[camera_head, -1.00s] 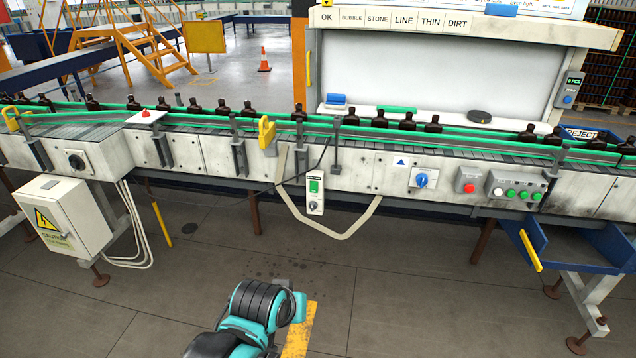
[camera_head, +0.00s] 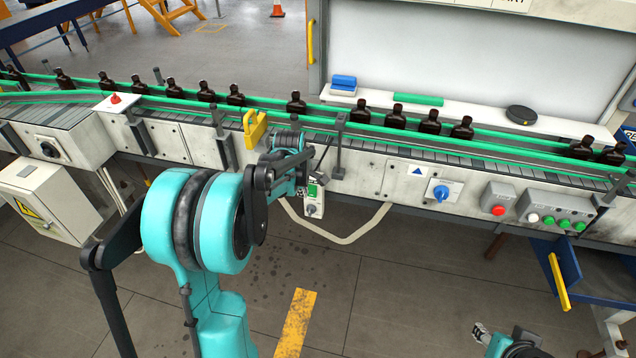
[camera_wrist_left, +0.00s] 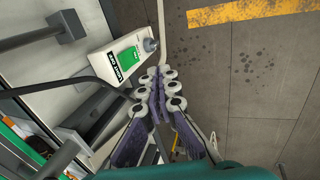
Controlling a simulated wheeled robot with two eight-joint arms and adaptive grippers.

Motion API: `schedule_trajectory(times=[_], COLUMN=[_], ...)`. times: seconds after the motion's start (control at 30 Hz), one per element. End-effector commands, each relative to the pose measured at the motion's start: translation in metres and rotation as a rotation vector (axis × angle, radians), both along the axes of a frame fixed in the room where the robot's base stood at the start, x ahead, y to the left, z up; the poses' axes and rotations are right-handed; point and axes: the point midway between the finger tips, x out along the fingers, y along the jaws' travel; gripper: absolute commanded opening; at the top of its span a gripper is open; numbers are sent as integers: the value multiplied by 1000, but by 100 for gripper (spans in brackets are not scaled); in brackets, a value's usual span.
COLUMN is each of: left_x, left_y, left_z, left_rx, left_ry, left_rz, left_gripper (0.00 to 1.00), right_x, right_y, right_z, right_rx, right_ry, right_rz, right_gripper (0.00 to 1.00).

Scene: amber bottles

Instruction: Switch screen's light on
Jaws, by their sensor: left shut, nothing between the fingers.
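The pale screen (camera_head: 450,60) stands behind the conveyor in the head view. In the left wrist view the green switch (camera_wrist_left: 128,56) is at upper left, with a grey knob at the box's end. My left gripper (camera_wrist_left: 157,82) is shut and empty, its fingertips near the box with a visible gap to the green switch. In the head view its arm partly hides it beside the box. My right gripper (camera_head: 481,332) shows small at the bottom right; its jaws are unclear.
Several amber bottles (camera_head: 397,116) stand on the conveyor between green rails. A yellow bracket (camera_head: 254,128) is left of the box. A blue knob (camera_head: 440,192) and a red button (camera_head: 498,211) are to the right. A cable loop (camera_head: 345,238) hangs below the box.

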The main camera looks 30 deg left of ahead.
Motion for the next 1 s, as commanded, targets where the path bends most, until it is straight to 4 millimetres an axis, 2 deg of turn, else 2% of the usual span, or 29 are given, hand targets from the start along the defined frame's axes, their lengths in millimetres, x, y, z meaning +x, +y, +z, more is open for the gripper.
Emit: schedule_trajectory(times=[0.4,0.53,0.67,1.0], left_x=[2,5,11,33], left_y=[3,4,5,11], left_z=[-3,-12,-32,-101], left_rx=[-8,-8,-6,-6], left_ry=[1,1,2,2], left_rz=[21,21,20,20], left_gripper=[0,0,0,0], right_x=[0,0,0,0], right_y=[0,0,0,0], right_z=[0,-4,-14,-44], right_rx=[0,0,0,0], right_ry=[0,0,0,0], right_rz=[0,0,0,0], right_gripper=[40,40,40,40])
